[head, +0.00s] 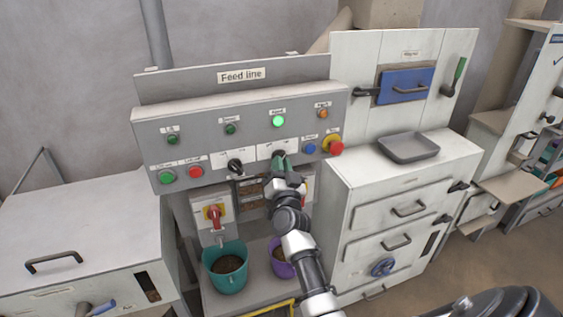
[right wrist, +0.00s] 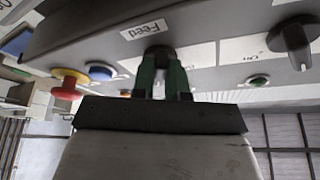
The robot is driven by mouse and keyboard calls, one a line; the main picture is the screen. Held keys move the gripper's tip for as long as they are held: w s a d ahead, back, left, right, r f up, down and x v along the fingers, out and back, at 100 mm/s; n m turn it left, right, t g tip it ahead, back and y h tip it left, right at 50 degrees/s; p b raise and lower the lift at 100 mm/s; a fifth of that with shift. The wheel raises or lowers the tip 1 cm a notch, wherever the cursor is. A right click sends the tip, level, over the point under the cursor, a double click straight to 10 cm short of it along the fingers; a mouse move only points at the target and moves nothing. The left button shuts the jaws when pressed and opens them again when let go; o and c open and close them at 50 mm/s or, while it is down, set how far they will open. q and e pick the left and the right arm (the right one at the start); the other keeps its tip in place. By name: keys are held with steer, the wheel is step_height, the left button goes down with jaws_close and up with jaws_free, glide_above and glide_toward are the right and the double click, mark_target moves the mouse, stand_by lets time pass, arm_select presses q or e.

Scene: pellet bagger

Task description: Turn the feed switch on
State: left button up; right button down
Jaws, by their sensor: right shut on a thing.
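The feed switch is a dark rotary knob on the grey control panel (head: 153,147) under the "Feed line" sign. In the right wrist view the knob (right wrist: 158,54) sits beside a "Feed" label (right wrist: 145,29). My right gripper (head: 280,163) is at the knob, its two green fingers on either side of it; they also show in the right wrist view (right wrist: 161,72). The fingers are shut on the knob and hide most of it, so its pointer cannot be read. A green lamp (head: 278,121) above is brightly lit. My left gripper is not in view.
A second dark knob (head: 235,166) is to the left. A blue button (head: 310,149) and a red mushroom button (head: 336,148) are close on the right. Below are a red-handled switch (head: 213,214), a teal bucket (head: 229,280) and a purple bucket (head: 281,270).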

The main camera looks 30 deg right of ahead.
steer(key=shift+r+m+h, duration=0.15)
steer(key=shift+m+h, duration=0.15)
steer(key=shift+m, duration=0.2)
steer(key=c, duration=1.1)
jaws_free()
steer(key=shift+c, duration=0.2)
steer(key=p+v, duration=0.1)
steer(key=v, duration=1)
steer(key=shift+w, duration=0.1)
